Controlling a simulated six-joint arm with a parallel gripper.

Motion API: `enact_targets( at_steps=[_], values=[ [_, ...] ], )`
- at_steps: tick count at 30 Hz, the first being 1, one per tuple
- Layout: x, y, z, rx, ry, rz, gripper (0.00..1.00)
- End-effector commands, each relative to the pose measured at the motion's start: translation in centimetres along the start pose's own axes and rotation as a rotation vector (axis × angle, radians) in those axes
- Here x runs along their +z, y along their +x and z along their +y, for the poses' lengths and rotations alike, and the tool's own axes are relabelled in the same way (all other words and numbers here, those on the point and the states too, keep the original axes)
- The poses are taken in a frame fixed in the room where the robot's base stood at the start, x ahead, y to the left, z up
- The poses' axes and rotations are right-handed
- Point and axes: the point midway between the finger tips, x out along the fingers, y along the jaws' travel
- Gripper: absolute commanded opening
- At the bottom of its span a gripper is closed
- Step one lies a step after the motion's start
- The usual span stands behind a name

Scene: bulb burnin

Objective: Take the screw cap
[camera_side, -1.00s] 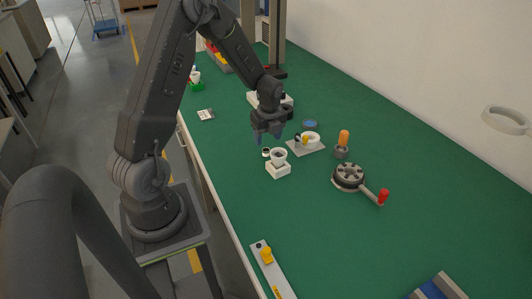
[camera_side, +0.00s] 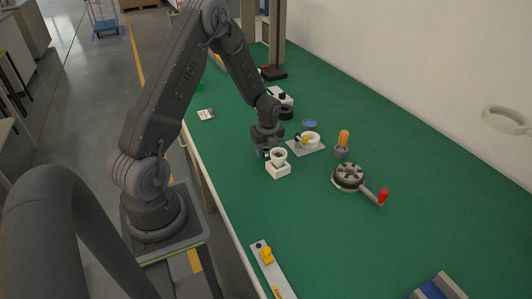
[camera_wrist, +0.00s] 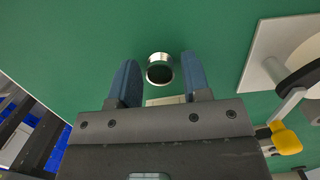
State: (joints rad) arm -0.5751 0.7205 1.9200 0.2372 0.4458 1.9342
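The screw cap (camera_wrist: 160,69) is a small, shiny metal cup with a dark inside, standing on the green bench. In the wrist view it lies between the tips of my gripper (camera_wrist: 159,76), with green showing on both sides of it. The blue fingers are open and apart from the cap. There the fingers mostly hide the cap.
A grey plate (camera_side: 296,149) with a white ring and yellow lever stands close on the right. Beyond it are an orange bulb-like piece (camera_side: 344,138) and a wheel (camera_side: 348,176) with a red-knobbed crank.

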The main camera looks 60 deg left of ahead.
Motion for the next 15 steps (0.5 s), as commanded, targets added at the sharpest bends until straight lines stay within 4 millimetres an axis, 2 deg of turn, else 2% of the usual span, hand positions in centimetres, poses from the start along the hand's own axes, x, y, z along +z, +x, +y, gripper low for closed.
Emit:
enact_targets(
  at_steps=[1, 12, 15],
  values=[
    [-0.01, -0.02, 0.0, 0.0, 0.0, 0.0, 0.39],
    [-0.01, -0.03, 0.0, 0.0, 0.0, 0.0, 0.05],
    [-0.02, -0.03, 0.0, 0.0, 0.0, 0.0, 0.05]
  ],
)
